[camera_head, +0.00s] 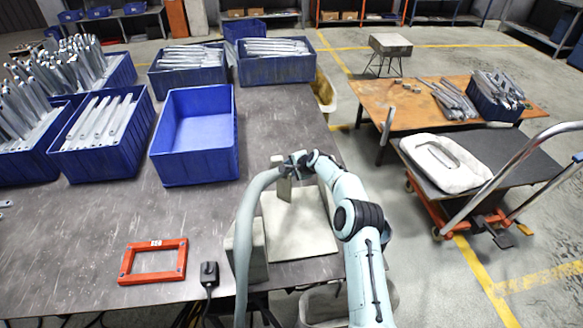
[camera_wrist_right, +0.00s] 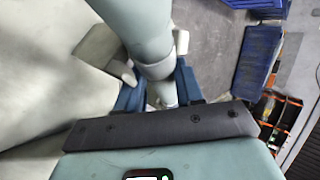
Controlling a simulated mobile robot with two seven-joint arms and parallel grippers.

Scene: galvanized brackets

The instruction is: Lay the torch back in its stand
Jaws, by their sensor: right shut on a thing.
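The torch (camera_head: 262,184) is a smooth pale grey-green tube that curves up from the front edge of the table. My right gripper (camera_head: 298,160) is shut on it near its upper end, above the stand. In the right wrist view the torch (camera_wrist_right: 145,35) passes between the blue fingers of the gripper (camera_wrist_right: 160,90). The stand (camera_head: 315,240) is beige, with a flat plate, a block and upright posts. In the right wrist view beige stand parts (camera_wrist_right: 181,43) show on both sides of the torch. I cannot tell whether they touch it. My left gripper is not in view.
Bins of metal brackets (camera_head: 100,155) line the left and back. A red frame (camera_head: 153,278) and a small black box (camera_head: 209,274) lie front left. A trolley (camera_head: 480,205) stands right.

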